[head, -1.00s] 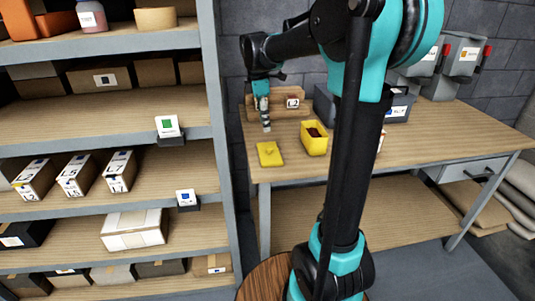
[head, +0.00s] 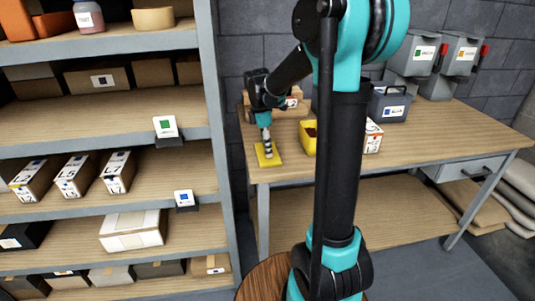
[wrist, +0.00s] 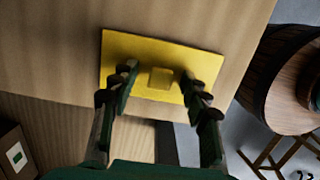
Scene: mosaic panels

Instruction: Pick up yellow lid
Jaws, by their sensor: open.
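The yellow lid (head: 268,155) lies flat near the left front corner of the wooden table. In the wrist view the lid (wrist: 130,55) is a flat rectangle with a small square knob (wrist: 161,78) in its middle. My gripper (head: 268,152) is over the lid, pointing down. In the wrist view my gripper (wrist: 160,80) is open, with one finger on each side of the knob and space between fingers and knob. I cannot tell how far the fingertips are above the lid. A yellow box (head: 308,137) stands to the right of the lid, partly hidden by my arm.
The wooden table (head: 450,125) holds a grey bin (head: 388,105) and a small white carton (head: 373,138) farther right. A cardboard box stands behind my gripper. A shelf unit (head: 215,130) with boxes stands close to the table's left side. A barrel (wrist: 290,85) shows at right in the wrist view.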

